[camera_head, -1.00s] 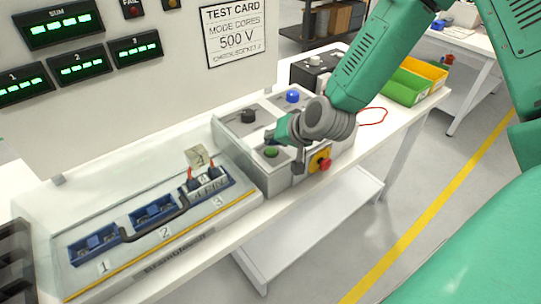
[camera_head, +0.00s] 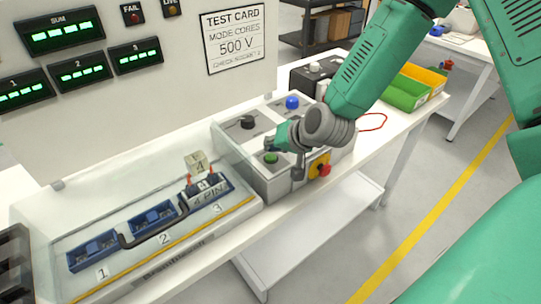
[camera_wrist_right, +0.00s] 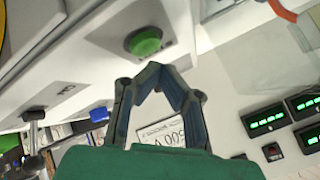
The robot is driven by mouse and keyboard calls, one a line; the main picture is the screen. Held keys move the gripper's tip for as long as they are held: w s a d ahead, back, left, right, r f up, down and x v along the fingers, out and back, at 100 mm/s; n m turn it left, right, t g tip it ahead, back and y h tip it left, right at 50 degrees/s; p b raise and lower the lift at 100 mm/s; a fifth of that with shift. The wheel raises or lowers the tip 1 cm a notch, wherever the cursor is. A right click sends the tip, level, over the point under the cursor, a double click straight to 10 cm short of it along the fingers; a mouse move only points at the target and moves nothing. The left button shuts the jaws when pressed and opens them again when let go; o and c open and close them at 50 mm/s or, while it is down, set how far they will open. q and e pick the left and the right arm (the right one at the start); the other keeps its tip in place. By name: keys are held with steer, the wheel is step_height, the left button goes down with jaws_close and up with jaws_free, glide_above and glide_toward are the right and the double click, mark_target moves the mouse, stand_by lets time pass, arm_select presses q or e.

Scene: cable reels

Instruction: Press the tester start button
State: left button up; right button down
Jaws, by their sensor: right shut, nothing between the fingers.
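The tester's control box (camera_head: 262,183) stands on the bench, with a green button (camera_head: 271,158) on its top near the front. That button also shows in the right wrist view (camera_wrist_right: 146,42), unobstructed, just beyond the fingertips. I take it to be the start button; no label on it is readable. My right gripper (camera_head: 272,141) is shut and empty, close to the green button. In the right wrist view its fingers (camera_wrist_right: 153,70) meet at the tips with a gap visible between the tips and the button. My left gripper is not in view.
The box also carries a black knob (camera_head: 247,122), a blue button (camera_head: 292,102) and a red stop knob (camera_head: 324,170) on yellow. To the left, a clear-covered fixture holds blue sockets (camera_head: 152,216) and a 4 PIN plug (camera_head: 208,188). Green and yellow bins (camera_head: 405,88) stand behind my right arm.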

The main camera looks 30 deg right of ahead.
mark_target(271, 156)
steer(key=shift+f, duration=0.1)
stand_by(0.3)
steer(key=shift+f, duration=0.25)
steer(key=shift+f+b, duration=0.4)
steer(key=shift+b, duration=0.15)
stand_by(0.5)
stand_by(0.3)
steer(key=shift+r+p, duration=0.8)
steer(key=shift+r, duration=0.05)
step_height(271, 156, up, 5)
steer(key=p, duration=0.4)
steer(key=shift+r, duration=0.1)
